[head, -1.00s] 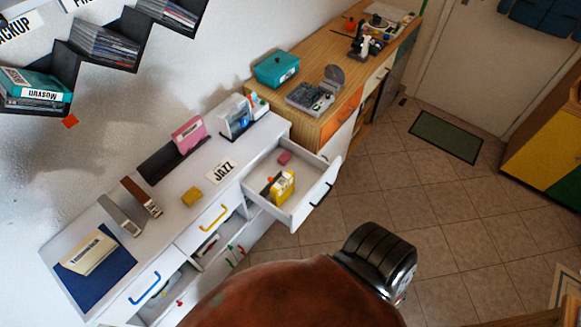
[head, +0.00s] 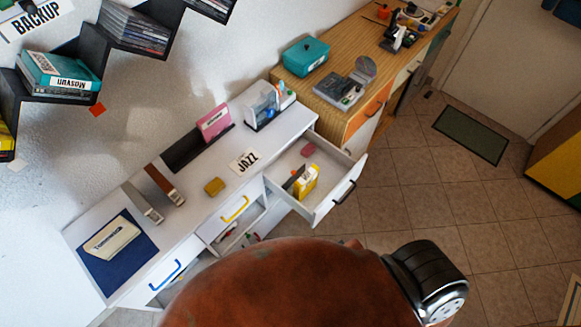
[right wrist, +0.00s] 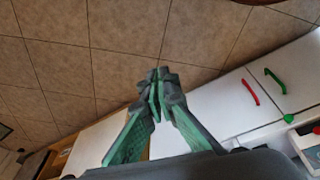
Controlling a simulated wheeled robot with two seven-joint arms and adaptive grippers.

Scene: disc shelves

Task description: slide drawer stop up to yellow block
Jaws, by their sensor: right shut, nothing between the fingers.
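The white drawer (head: 325,212) with a black handle is pulled out of the white cabinet in the head view. Inside it stands a yellow block (head: 306,181) with a white patch. A thin dark plate (head: 291,182), which looks like the drawer stop, is close to the block's left side; I cannot tell whether they touch. A pink piece (head: 309,149) lies farther back in the drawer. My right gripper (right wrist: 157,79) is shut and empty in the right wrist view, over the tiled floor beside white cabinet fronts. My left gripper is not in view.
The cabinet top (head: 222,207) carries a yellow-brown piece (head: 214,187), a JAZZ card (head: 245,161) and a blue mat (head: 95,275). Red (right wrist: 250,91) and green (right wrist: 275,80) handles show in the right wrist view. The tiled floor (head: 420,190) beyond the drawer is clear.

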